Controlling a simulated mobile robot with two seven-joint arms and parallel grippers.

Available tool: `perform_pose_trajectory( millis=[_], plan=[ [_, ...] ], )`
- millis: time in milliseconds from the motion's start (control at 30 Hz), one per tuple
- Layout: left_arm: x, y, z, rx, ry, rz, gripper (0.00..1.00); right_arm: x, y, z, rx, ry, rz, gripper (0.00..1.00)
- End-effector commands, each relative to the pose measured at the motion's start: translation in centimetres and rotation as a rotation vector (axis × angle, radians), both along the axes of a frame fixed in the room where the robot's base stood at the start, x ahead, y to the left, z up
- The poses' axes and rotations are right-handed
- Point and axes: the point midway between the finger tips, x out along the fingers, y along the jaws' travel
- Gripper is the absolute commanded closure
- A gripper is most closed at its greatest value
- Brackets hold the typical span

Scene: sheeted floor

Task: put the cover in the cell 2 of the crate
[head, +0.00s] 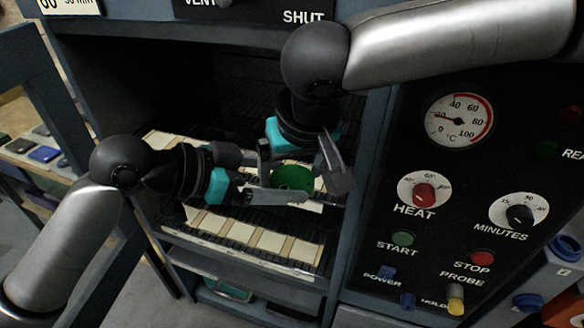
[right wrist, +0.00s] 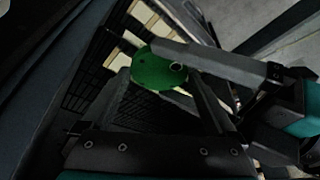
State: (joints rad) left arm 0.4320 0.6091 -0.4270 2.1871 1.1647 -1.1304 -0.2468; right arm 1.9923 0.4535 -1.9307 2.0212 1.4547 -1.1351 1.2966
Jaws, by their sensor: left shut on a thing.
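A green, rounded, flat piece (head: 293,178), which I take for the cover, is at the mouth of the open cabinet. It also shows in the right wrist view (right wrist: 158,72), with a small ring mark near one edge. My left gripper (head: 288,186) comes in from the left and is shut on it, holding it above the rack. My right gripper (head: 303,181) reaches down from above; its fingers are spread apart on either side of the cover, and the right wrist view shows a gap between them (right wrist: 160,92). I cannot pick out the crate or its cell 2 for certain.
Dark racks with rows of cream tiles (head: 240,232) lie inside the cabinet below my grippers. The control panel (head: 440,215) with knobs and buttons stands close on the right. A shelf with small flat items (head: 44,153) is at far left.

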Motion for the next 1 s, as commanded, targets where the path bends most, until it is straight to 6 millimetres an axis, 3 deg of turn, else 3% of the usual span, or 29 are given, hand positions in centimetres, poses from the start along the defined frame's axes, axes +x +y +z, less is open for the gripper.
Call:
perform_pose_trajectory(
  millis=[67, 600, 633, 733, 1000],
  plan=[
    [0.02, -0.03, 0.11, -0.002, -0.003, 0.000, 0.84, -0.06, 0.12, 0.05, 0.003, 0.001, 0.002, 0.21],
    [0.02, -0.10, 0.09, -0.004, -0.003, 0.000, 0.84, -0.23, 0.39, 0.13, 0.010, 0.002, 0.010, 0.82],
    [0.02, -0.10, 0.09, -0.004, -0.003, 0.000, 0.11, -0.20, 0.42, 0.19, 0.011, 0.000, 0.010, 0.84],
    [0.02, -0.09, 0.08, -0.003, -0.003, 0.000, 0.00, -0.19, 0.39, 0.19, 0.010, 0.000, 0.008, 0.84],
    [-0.03, 0.08, 0.09, -0.002, -0.001, 0.000, 0.00, -0.06, 0.19, 0.14, 0.005, 0.000, 0.004, 0.84]
  ],
)
